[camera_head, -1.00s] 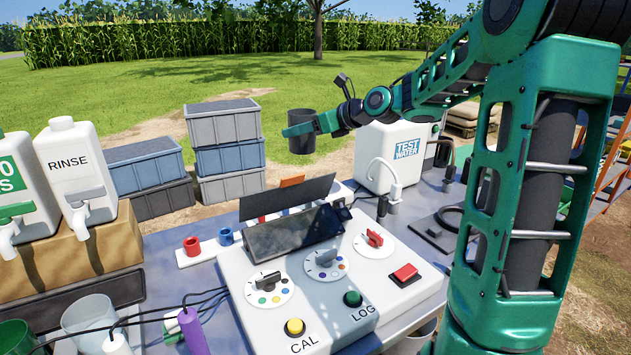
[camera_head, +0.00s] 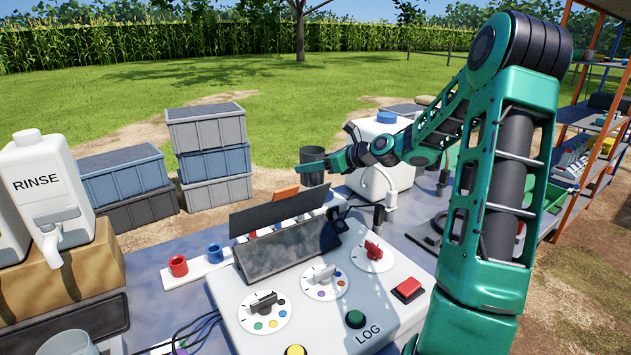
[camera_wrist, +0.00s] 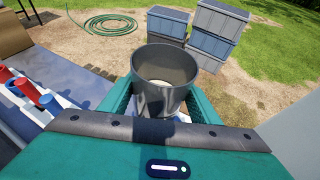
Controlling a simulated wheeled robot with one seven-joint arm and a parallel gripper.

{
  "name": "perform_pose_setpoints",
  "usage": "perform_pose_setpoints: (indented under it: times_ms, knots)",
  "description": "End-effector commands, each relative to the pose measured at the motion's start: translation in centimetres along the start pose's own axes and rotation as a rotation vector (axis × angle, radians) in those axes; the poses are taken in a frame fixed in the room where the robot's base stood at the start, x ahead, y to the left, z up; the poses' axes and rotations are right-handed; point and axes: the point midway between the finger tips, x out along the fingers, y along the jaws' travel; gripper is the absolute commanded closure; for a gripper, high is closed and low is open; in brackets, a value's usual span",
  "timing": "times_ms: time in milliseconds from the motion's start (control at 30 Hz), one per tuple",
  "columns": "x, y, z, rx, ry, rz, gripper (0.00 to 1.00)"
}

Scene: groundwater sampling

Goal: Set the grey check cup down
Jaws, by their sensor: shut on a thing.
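The grey check cup (camera_head: 312,164) is held upright in my gripper (camera_head: 318,167), above the back part of the table behind the control panel. In the wrist view the cup (camera_wrist: 164,82) sits between the two green fingers, its open mouth up and a pale bottom showing inside. My gripper is shut on it. The cup's base is partly hidden by the fingers and the panel's raised dark screen hood (camera_head: 285,204), so I cannot see what lies directly under it.
The control panel (camera_head: 330,300) with knobs and buttons fills the front. The white test water container (camera_head: 385,150) is close right of the cup. Stacked crates (camera_head: 212,155) stand behind.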

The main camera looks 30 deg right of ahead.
Motion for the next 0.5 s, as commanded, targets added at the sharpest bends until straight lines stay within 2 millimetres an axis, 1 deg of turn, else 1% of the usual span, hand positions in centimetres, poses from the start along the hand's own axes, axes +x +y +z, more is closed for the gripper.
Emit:
perform_pose_setpoints:
  times_ms: [33, 100, 200, 367, 500]
  knots:
    - [-0.1, -0.8, -0.6, 0.003, -0.001, -0.001, 0.68]
    - [-0.2, -1.5, -1.1, 0.003, 0.0, 0.0, 0.68]
    - [-0.3, -2.1, -1.5, 0.0, 0.0, 0.0, 0.68]
    - [0.0, -2.2, -2.4, 0.003, 0.0, 0.001, 0.68]
    - [0.7, -2.1, -4.1, 0.005, 0.0, 0.002, 0.68]
